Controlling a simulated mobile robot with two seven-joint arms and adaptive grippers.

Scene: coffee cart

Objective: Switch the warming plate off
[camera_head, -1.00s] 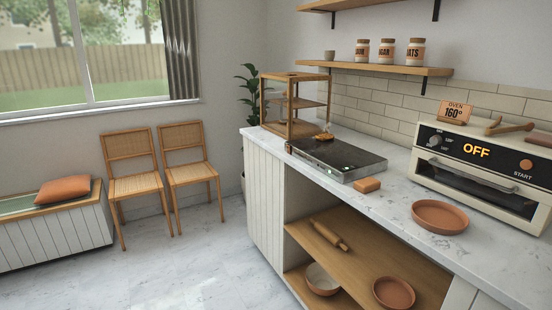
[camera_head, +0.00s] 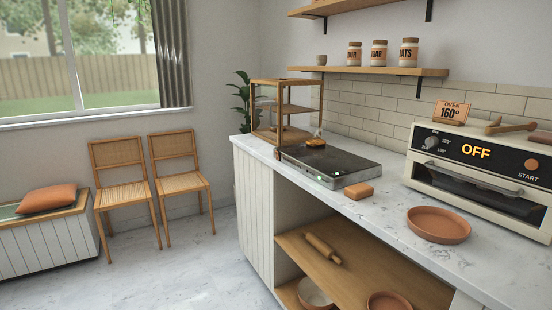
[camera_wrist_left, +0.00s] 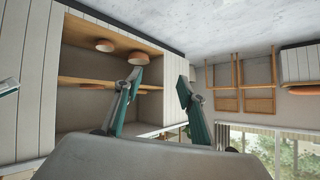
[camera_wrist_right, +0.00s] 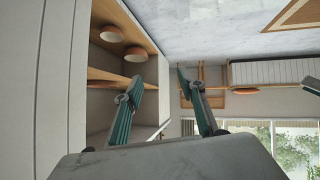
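The warming plate (camera_head: 345,164) is a dark, flat slab with steel sides on the counter, left of the oven. Small green lights (camera_head: 336,174) glow on its front edge. A small brown food item (camera_head: 316,142) sits on its far left part, with what looks like faint steam above it. Neither gripper shows in the head view. In the left wrist view my left gripper (camera_wrist_left: 160,82) has its fingers spread, with nothing between them. In the right wrist view my right gripper (camera_wrist_right: 158,82) is also spread and empty. The warming plate is not seen in the wrist views.
An orange block (camera_head: 359,191) lies just right of the plate, and a terracotta dish (camera_head: 438,225) is nearer. A wooden display case (camera_head: 270,131) stands behind the plate. The oven (camera_head: 490,165) reads OFF. The floor (camera_head: 180,270) left of the counter is clear.

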